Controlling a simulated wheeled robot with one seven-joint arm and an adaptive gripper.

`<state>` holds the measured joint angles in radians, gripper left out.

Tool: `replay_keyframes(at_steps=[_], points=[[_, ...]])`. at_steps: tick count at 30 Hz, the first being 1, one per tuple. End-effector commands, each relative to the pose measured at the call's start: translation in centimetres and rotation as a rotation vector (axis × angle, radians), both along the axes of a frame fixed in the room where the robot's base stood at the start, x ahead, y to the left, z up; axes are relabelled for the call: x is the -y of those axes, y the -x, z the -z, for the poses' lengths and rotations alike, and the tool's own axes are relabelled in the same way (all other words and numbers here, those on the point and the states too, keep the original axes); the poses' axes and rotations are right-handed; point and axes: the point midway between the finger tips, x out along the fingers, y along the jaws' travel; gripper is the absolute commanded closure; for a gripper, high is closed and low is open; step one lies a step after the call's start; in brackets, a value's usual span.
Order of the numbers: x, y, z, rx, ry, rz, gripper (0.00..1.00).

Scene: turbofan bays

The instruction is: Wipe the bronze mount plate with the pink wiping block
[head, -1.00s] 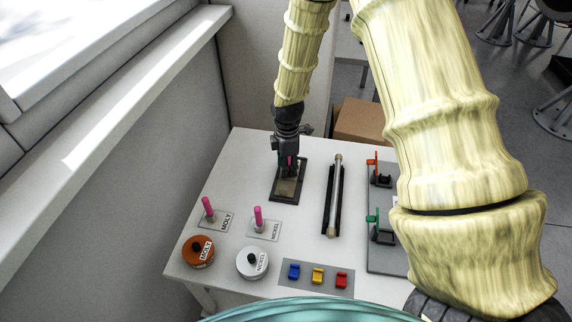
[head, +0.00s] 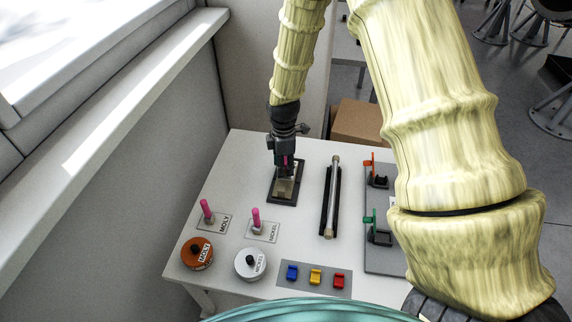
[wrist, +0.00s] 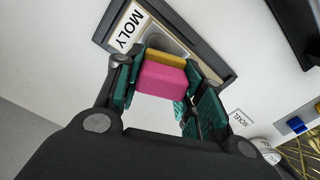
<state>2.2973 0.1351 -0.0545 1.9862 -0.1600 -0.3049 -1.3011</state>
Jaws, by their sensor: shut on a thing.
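My gripper (head: 286,166) is shut on the pink wiping block (wrist: 162,80), which has a yellow layer on its far side. The block's pink edge also shows between the fingers in the head view (head: 286,160). Below it is the mount plate (head: 284,188), pale bronze inside a raised dark frame. In the wrist view the plate (wrist: 133,22) carries a MOLY label, with a grey patch beside the block. The block is over the plate; I cannot tell whether it touches. My fingers hide part of the plate.
A rod (head: 331,200) lies in a dark cradle right of the plate. Pink-handled tools on MOLY and NICKEL cards, an orange pot (head: 197,253) and a white pot (head: 250,263) stand nearer. Blue, yellow and red pieces sit on a grey strip (head: 300,287). A wall borders the left.

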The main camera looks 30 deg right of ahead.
Motion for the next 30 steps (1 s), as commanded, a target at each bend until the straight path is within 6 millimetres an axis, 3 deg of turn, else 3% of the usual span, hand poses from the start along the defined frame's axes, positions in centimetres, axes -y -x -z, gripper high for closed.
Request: replay_keyframes(at_steps=[18, 30], points=[[-0.3, 0.0, -5.7, -0.003, -0.001, -0.003, 0.92], [-0.3, 0.0, -5.9, -0.003, -0.001, -0.004, 0.92]])
